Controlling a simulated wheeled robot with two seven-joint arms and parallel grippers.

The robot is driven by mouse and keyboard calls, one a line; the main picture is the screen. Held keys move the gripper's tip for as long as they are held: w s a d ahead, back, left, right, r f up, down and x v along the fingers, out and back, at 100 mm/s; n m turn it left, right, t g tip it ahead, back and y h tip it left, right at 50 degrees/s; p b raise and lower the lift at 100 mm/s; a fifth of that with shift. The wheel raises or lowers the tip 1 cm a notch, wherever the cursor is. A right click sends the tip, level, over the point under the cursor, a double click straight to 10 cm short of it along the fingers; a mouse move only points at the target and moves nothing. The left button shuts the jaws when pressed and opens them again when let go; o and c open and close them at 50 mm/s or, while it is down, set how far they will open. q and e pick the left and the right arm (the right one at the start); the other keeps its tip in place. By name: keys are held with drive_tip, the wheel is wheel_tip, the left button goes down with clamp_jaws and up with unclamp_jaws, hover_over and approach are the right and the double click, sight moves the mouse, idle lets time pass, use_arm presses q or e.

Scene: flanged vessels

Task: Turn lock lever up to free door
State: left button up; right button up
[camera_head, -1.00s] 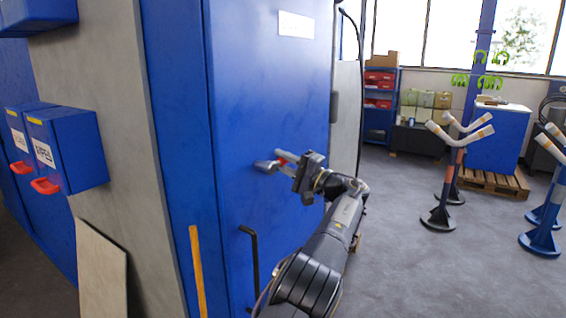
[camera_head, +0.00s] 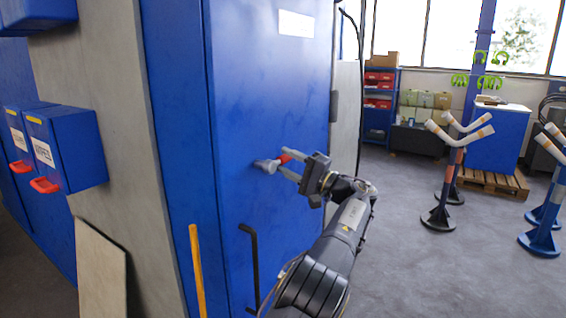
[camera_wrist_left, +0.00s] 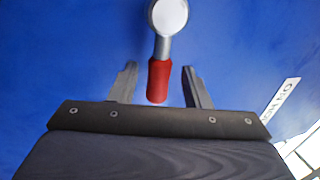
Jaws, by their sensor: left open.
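The lock lever (camera_head: 268,165) sits on the tall blue door (camera_head: 265,90). It has a grey round hub and a short red grip (camera_head: 285,157), which points right and slightly up in the head view. In the left wrist view the red grip (camera_wrist_left: 158,80) hangs below the silver hub (camera_wrist_left: 168,16) in the picture. My left gripper (camera_head: 288,164) is open, its fingers pointing at the door. In the left wrist view the gripper (camera_wrist_left: 160,86) has one finger on each side of the red grip, with a gap on both sides. My right gripper is not in view.
A black bent handle (camera_head: 252,265) and a yellow bar (camera_head: 197,270) are lower on the blue front. Blue boxes with red handles (camera_head: 65,150) hang at the left. Y-shaped stands (camera_head: 450,180) stand at the right. The grey floor between the door and the stands is clear.

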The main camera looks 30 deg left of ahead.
use_arm(q)
drive_tip(key=v, duration=0.6)
drive_tip(key=shift+b, duration=0.3)
